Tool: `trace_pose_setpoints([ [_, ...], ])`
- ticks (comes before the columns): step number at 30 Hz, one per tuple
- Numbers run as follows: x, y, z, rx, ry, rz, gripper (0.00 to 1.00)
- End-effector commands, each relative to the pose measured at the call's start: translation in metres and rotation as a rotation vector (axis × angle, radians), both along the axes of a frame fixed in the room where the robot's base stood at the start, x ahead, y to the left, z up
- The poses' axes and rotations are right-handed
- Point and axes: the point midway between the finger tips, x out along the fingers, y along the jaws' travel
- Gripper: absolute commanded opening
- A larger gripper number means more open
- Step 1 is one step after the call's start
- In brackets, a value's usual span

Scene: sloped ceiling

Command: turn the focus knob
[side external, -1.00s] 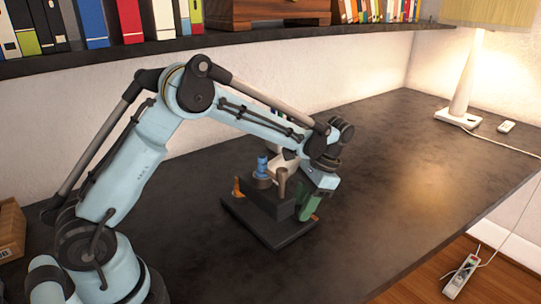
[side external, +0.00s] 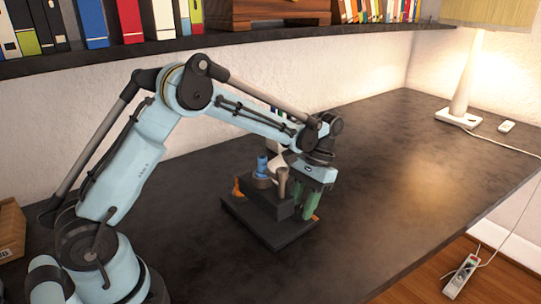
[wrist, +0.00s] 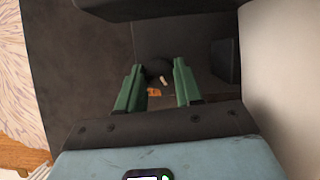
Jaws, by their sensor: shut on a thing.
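A dark device that looks like a microscope stands on the desk, with a flat black base (side external: 268,232), a blue cylinder (side external: 262,165) on top and brownish parts beside it. My gripper (side external: 309,207) is at its right side, with green fingers pointing down. In the wrist view my gripper (wrist: 158,76) has its fingers on either side of a dark round knob (wrist: 154,67), which appears to be the focus knob and carries a small pale mark. The fingers are shut on it. In the side view the knob is hidden by the fingers and device.
A lamp (side external: 465,85) stands at the back right, with a cord running along the desk. A shelf (side external: 290,33) with books runs along the wall. A box (side external: 12,232) sits at the left edge.

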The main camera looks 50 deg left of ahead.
Motion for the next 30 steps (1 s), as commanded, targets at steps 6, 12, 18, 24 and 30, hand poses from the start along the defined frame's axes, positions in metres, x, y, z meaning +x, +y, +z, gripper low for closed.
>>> trace_pose_setpoints([
  [6,0.000,0.000,0.000,-0.001,0.001,-0.001,0.05],
  [12,0.000,0.000,0.000,0.001,0.000,-0.001,0.61],
  [18,0.000,0.000,0.000,0.000,0.000,-0.002,0.61],
  [24,0.003,0.001,0.008,0.000,0.000,-0.002,0.61],
  [30,0.014,0.002,0.035,0.001,0.000,-0.001,0.61],
])
